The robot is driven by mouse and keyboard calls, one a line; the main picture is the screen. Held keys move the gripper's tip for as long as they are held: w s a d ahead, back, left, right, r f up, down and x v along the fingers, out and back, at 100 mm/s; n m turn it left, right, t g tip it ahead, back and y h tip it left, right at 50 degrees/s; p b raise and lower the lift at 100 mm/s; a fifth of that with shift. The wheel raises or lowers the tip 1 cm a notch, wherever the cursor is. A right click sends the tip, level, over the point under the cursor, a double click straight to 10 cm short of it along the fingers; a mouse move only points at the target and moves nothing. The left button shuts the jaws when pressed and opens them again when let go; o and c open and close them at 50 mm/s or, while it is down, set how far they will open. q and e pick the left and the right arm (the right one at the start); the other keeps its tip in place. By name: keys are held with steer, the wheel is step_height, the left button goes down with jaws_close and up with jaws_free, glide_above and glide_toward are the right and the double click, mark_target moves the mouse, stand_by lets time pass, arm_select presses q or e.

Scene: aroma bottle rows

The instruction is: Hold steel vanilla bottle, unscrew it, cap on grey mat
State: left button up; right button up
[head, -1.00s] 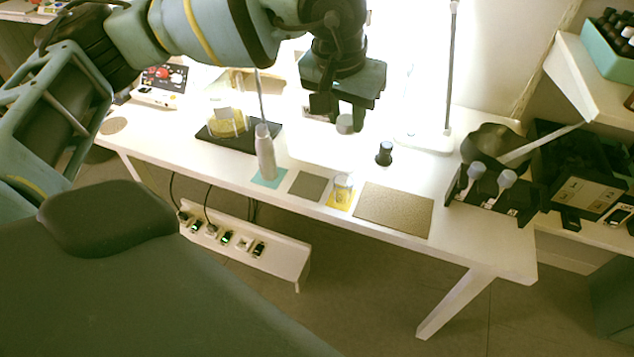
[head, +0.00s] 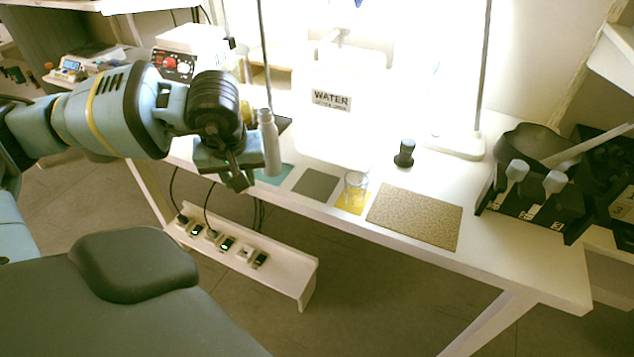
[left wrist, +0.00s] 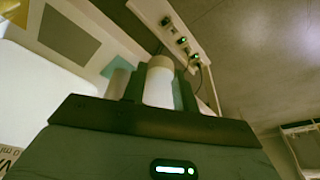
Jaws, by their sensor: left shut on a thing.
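A slim pale steel-grey bottle (head: 270,150) with a narrower top stands upright on the teal mat (head: 286,175). What looks like its body shows beside the fingers in the left wrist view (left wrist: 117,83). My left gripper (head: 240,180) is just left of the bottle at the table's front edge. It is shut on a short pale cylinder (left wrist: 160,82) that looks like a cap; the head view hides this piece. I cannot tell whether the gripper touches the bottle. The empty grey mat (head: 316,184) lies right of the teal one. My right gripper is not in view.
A glass jar (head: 355,186) stands on a yellow mat, with a speckled brown mat (head: 415,216) beside it. A black bottle (head: 404,153) and a WATER container (head: 332,100) stand behind. A black rack (head: 530,205) is at right. A socket strip (head: 235,250) hangs below the front edge.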

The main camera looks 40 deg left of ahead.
arm_select(q)
glide_above(316, 183)
steer(key=shift+s+d+f, duration=0.25)
steer(key=shift+d+f, duration=0.1)
steer(key=shift+f, duration=2.15)
steer(key=shift+f, duration=0.2)
steer(key=o, duration=1)
steer(key=shift+r, duration=0.1)
steer(key=p+v, duration=0.1)
steer(key=v, duration=1.1)
steer(key=shift+r, duration=0.15)
steer(key=shift+a, duration=0.1)
